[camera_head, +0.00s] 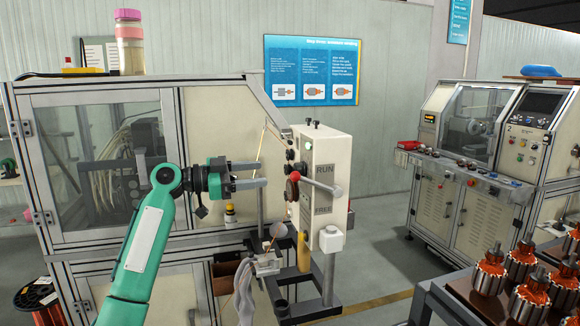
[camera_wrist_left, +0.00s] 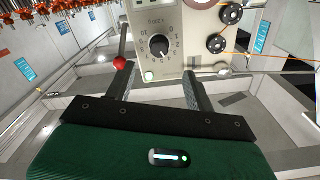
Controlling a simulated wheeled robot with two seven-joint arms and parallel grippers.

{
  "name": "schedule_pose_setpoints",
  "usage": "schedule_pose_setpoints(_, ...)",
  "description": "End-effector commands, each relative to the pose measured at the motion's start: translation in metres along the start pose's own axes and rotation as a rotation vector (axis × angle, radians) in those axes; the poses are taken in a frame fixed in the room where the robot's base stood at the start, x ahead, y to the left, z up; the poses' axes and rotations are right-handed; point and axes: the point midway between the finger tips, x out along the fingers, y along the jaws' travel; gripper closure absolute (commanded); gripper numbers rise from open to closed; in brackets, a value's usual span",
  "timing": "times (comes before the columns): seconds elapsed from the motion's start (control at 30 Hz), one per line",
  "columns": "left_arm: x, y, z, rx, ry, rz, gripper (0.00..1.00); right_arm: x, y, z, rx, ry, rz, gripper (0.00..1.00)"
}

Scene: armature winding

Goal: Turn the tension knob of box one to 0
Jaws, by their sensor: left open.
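My left gripper (camera_head: 262,174) is open and empty, just left of the beige winding box (camera_head: 326,160) marked RUN and FREE. In the left wrist view, a round black knob (camera_wrist_left: 158,46) with a ring of numbers sits on the face of the box (camera_wrist_left: 180,18). The knob lies beyond and between the two open fingertips of my left gripper (camera_wrist_left: 160,76), apart from them. A pale pointer mark on the knob seems to point to the lower right; the numbers are too small to read surely. The knob is hard to make out in the head view. My right gripper is not in view.
A red-ball lever (camera_head: 294,176) sticks out of the box; its ball also shows beside the left finger in the wrist view (camera_wrist_left: 119,63). Black rollers (camera_wrist_left: 215,44) carry orange wire. A glazed machine cabinet (camera_head: 215,128) stands behind my arm. Armatures (camera_head: 490,270) stand at lower right.

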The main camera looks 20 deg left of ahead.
Motion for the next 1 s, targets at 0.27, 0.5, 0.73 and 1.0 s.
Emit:
schedule_pose_setpoints(0.27, 0.06, -0.001, -0.005, -0.003, 0.001, 0.002, 0.46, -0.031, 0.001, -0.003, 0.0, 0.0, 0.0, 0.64)
schedule_pose_setpoints(0.5, 0.089, 0.0, -0.002, -0.003, -0.001, 0.0, 0.46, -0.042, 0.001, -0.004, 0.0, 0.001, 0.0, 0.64)
schedule_pose_setpoints(0.73, 0.095, 0.001, 0.0, 0.0, -0.002, 0.001, 0.46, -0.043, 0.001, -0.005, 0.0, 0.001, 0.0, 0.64)
schedule_pose_setpoints(1.0, 0.095, 0.001, 0.0, 0.0, -0.002, 0.0, 0.69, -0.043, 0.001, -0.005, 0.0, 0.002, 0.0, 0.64)
